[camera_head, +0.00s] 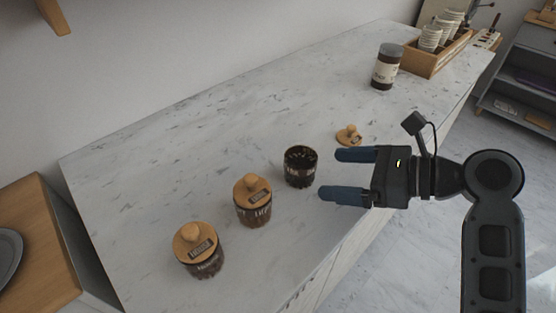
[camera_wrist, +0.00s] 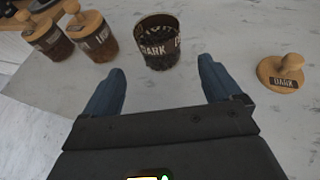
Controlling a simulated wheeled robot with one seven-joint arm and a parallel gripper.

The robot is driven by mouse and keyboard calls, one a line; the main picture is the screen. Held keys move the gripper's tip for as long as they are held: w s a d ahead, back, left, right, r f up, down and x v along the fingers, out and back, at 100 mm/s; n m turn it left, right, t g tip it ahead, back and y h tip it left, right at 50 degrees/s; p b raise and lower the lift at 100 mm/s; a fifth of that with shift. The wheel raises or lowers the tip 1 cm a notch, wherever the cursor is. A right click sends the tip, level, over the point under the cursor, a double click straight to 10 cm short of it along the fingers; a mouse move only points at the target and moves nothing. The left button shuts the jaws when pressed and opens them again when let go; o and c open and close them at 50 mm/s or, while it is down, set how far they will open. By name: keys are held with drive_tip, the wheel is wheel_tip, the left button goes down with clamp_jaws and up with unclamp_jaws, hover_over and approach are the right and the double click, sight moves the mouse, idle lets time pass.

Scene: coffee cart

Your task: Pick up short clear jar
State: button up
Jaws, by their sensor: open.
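A short clear jar (camera_head: 300,167) with dark contents and a "DARK" label stands upright and lidless on the marble counter. In the wrist view the jar (camera_wrist: 158,47) is straight ahead, past the fingertips and roughly centred between them. My gripper (camera_head: 330,174) is open and empty, with its blue fingers pointing at the jar from the right. In the head view a small gap shows between the fingertips and the jar. The wooden lid (camera_wrist: 281,73), also labelled "DARK", lies on the counter apart from the jar; the head view shows this lid (camera_head: 348,134) too.
Two lidded jars (camera_head: 253,200) (camera_head: 199,250) stand to the left of the open jar. A taller jar (camera_head: 386,66) and a wooden crate with cups (camera_head: 436,58) are at the far end. The counter (camera_head: 200,150) is clear behind the jars; its front edge runs below my gripper.

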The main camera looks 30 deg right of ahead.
sight(303, 170)
drive_tip(key=shift+x, duration=4)
drive_tip(key=c, duration=1.2)
